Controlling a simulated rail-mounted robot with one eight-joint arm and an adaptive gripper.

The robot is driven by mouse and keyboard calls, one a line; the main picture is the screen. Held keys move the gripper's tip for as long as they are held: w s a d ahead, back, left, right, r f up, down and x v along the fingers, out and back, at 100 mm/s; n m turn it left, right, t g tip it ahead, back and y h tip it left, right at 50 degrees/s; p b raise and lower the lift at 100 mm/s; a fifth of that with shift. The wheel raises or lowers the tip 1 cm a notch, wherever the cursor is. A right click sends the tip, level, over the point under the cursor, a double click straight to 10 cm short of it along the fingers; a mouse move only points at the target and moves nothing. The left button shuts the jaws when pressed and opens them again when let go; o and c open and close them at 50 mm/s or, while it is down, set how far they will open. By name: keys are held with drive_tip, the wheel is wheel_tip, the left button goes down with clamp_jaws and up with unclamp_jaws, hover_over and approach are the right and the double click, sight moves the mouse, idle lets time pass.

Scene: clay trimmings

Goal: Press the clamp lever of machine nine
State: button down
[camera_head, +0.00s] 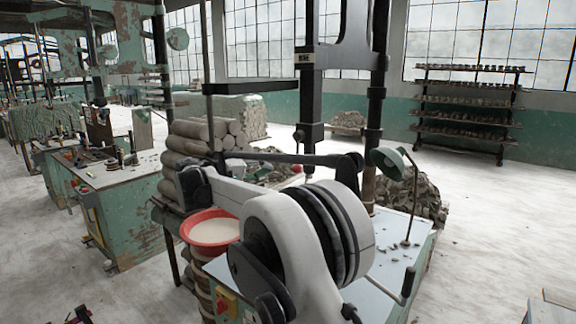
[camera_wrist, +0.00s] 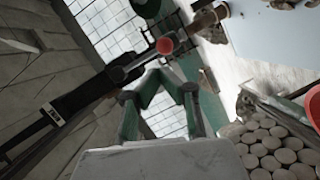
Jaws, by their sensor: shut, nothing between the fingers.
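The nearest press machine has a black column (camera_head: 311,90) with a small white label that is too small to read. The column also crosses the wrist view (camera_wrist: 75,100) diagonally. A round red knob (camera_wrist: 165,46) shows on a dark lever there, just beyond my fingertips. I cannot tell whether they touch. My gripper (camera_wrist: 158,68) is shut and empty, its two fingers meeting at the tips. In the head view my arm covers much of the machine's worktable (camera_head: 395,245); the gripper and the red knob cannot be made out there.
A red bowl (camera_head: 206,241) stands left of my arm. Stacked clay rolls (camera_head: 182,160) lie behind it and also show in the wrist view (camera_wrist: 285,155). A green lamp (camera_head: 388,161) rises over the worktable. Another machine table (camera_head: 125,215) stands left.

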sight(297, 154)
drive_tip(key=shift+w+a+f, duration=0.15)
drive_tip(key=shift+w+a, duration=0.05)
drive_tip(key=shift+a, duration=0.4)
drive_tip(key=shift+w+a+f, duration=0.1)
drive_tip(key=shift+w+a, duration=0.1)
drive_tip(key=shift+a, duration=0.35)
drive_tip(key=p+x, duration=0.2)
drive_tip(key=x, duration=0.8)
drive_tip(key=shift+d+r, duration=0.1)
drive_tip(key=shift+d, duration=0.05)
